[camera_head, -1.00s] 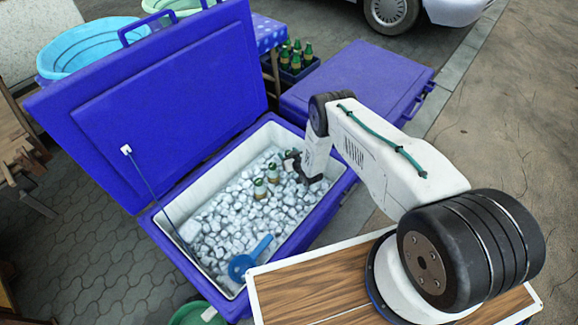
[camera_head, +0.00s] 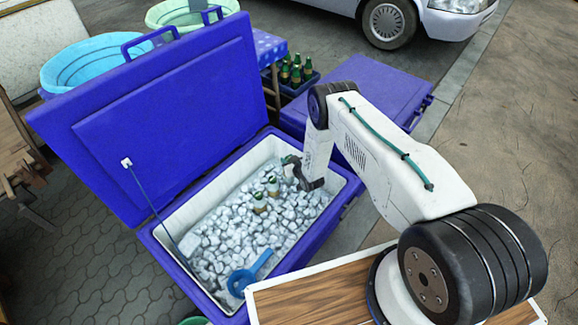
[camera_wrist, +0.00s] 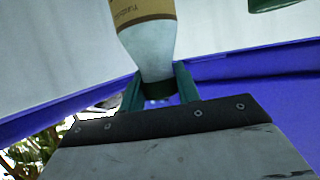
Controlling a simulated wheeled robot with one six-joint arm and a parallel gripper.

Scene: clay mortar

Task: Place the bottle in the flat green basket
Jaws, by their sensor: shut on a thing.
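My gripper (camera_head: 290,161) is over the far right part of the open cooler. In the wrist view its green fingers (camera_wrist: 160,90) are shut around the neck of a pale bottle (camera_wrist: 150,50) with a tan label. The bottle is hardly visible in the head view. A round light green basket or tub (camera_head: 168,14) is at the back left. Another green thing (camera_head: 195,321) is cut off at the bottom edge. I cannot tell which is the flat basket.
The blue cooler (camera_head: 325,222) holds ice and a blue scoop (camera_head: 249,273); its lid (camera_head: 150,120) stands open at left. A closed blue cooler (camera_head: 375,90), a bottle crate (camera_head: 290,78) and a blue tub (camera_head: 92,68) are behind. A car (camera_head: 430,18) is farther back.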

